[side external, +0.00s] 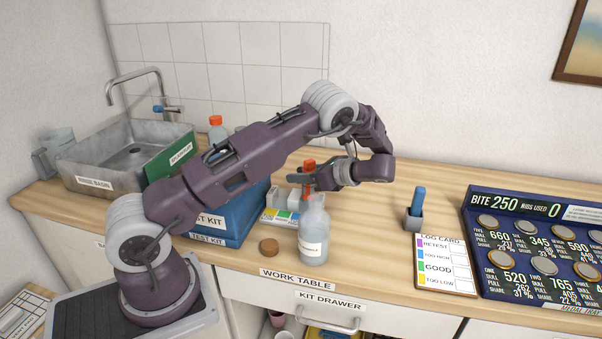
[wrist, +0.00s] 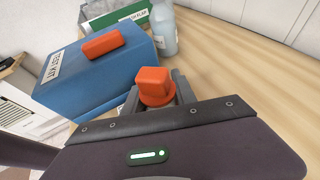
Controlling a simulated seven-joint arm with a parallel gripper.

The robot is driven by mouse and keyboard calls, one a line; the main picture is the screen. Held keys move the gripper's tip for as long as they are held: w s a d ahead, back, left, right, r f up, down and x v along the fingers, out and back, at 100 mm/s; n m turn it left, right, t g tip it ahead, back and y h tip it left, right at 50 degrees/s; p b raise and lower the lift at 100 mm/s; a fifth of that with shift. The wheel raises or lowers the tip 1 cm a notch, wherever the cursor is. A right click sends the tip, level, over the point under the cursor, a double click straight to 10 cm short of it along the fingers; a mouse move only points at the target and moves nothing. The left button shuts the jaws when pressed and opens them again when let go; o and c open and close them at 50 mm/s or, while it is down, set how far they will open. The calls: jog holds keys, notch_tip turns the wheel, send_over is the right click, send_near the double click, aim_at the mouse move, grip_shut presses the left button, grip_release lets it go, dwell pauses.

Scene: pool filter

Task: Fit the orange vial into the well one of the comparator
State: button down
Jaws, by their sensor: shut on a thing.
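The orange vial (side external: 309,165) shows its orange top above my gripper (side external: 308,180), which is shut on it. In the wrist view the square orange top of the vial (wrist: 153,84) stands between the two grey fingers of my gripper (wrist: 157,98). The lower part of the vial is hidden by the fingers and the bottle in front. The comparator (side external: 278,216), a pale block with a coloured strip, sits beside the blue test kit, just below and left of my gripper. Its wells cannot be made out, nor whether the vial touches it.
The blue test kit (wrist: 90,72) is close on the left. A blue-handled tool in a holder (side external: 415,212), a log card (side external: 446,266) and a medal tray (side external: 540,250) lie right.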

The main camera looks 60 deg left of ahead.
aim_at(301, 193)
jog(key=shift+f, duration=1.55)
jog(key=c, duration=0.9)
grip_release()
jog(key=o, duration=0.5)
jog(key=shift+c, duration=0.2)
notch_tip(301, 193, up, 9)
